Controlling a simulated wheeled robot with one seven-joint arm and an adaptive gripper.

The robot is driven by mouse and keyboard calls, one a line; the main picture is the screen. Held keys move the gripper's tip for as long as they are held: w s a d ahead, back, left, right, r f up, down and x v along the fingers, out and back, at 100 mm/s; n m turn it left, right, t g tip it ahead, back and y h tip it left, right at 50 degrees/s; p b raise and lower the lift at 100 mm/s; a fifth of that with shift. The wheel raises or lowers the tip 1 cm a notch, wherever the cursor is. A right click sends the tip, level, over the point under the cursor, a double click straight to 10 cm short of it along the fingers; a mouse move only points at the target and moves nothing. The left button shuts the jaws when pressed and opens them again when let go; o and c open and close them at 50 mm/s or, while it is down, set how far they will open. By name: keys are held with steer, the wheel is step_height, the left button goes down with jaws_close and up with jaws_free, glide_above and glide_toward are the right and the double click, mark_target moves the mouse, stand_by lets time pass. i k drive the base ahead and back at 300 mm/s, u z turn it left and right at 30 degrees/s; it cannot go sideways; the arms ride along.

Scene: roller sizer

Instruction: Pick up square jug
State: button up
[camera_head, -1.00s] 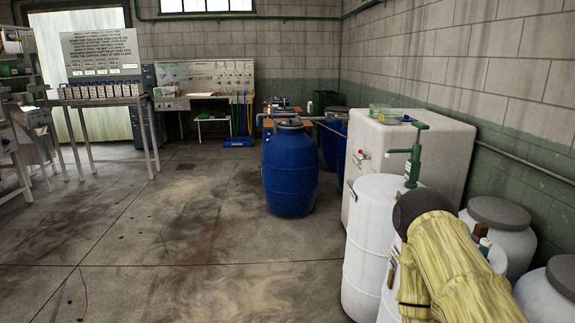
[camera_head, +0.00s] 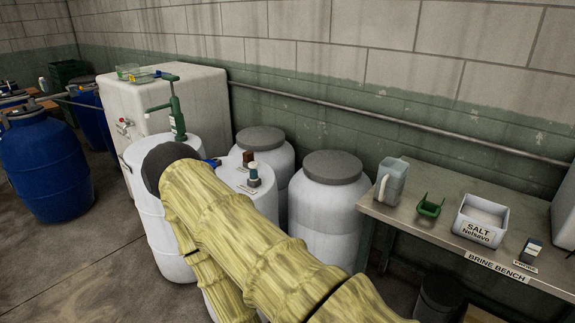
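The square jug (camera_head: 395,182) is a greyish, see-through jug with a handle. It stands upright at the left end of the brine bench (camera_head: 420,226), on the right side of the head view. My yellow-sleeved arm crosses the lower middle of the view, to the left of the jug and apart from it. My gripper does not show, so its opening is hidden.
Right of the jug on the bench are a green scoop-like container (camera_head: 429,207), a white salt bin (camera_head: 482,220) and a small dark probe (camera_head: 530,250). White drums (camera_head: 326,205) stand left of the bench. A pipe runs along the wall. A blue barrel (camera_head: 47,165) stands far left.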

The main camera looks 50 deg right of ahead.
mark_target(393, 172)
steer(key=z, duration=0.65)
steer(key=i, duration=1.35)
steer(key=z, duration=1.65)
